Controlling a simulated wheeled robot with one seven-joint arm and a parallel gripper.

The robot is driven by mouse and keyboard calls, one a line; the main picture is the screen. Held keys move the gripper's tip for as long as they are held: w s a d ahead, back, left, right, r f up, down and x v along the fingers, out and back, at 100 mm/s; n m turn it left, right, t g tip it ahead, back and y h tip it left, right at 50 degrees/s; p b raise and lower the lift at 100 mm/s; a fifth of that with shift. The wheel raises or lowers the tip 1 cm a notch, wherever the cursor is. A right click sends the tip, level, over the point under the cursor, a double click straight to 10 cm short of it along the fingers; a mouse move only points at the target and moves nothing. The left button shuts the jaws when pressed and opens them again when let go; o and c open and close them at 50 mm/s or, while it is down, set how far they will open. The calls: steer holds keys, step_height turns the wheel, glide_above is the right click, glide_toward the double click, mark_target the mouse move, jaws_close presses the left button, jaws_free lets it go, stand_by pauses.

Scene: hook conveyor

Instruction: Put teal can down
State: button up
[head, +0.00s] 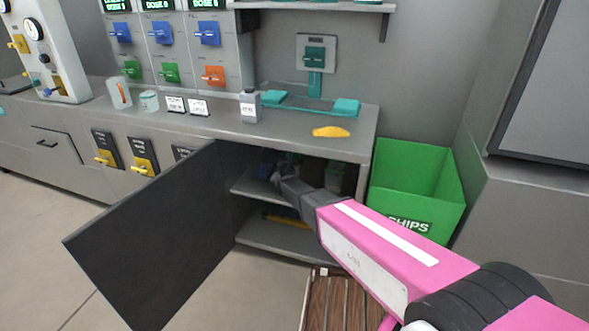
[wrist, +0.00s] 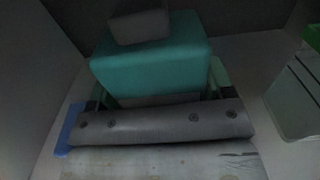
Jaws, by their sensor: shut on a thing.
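My gripper (head: 279,178) is inside the dark open cabinet under the bench, reaching in above its shelf. In the wrist view a teal, blocky-looking body (wrist: 150,68), which I take for the teal can, sits at the upper middle in front of the camera. My gripper is shut on it. The fingertips are hard to make out in the dark. A grey roll-like thing (wrist: 160,124) with dark dots lies across the view just below the teal body. Whether the can touches the shelf (head: 256,190) cannot be told.
The cabinet door (head: 150,235) stands wide open at the left. A pale container (wrist: 298,100) is at the right in the wrist view, and a blue edge (wrist: 70,130) is at the left. A green bin (head: 415,185) stands right of the cabinet; a slatted brown crate (head: 330,300) is below.

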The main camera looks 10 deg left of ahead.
steer(key=shift+w+f, duration=0.2)
steer(key=shift+f, duration=2.3)
steer(key=o, duration=1.1)
steer(key=shift+f, duration=0.1)
steer(key=shift+o, duration=0.2)
steer(key=shift+s, duration=0.25)
steer(key=s, duration=0.3)
steer(key=s+a, duration=0.1)
steer(key=s, duration=0.7)
steer(key=shift+s+a, duration=0.25)
steer(key=shift+a, duration=0.05)
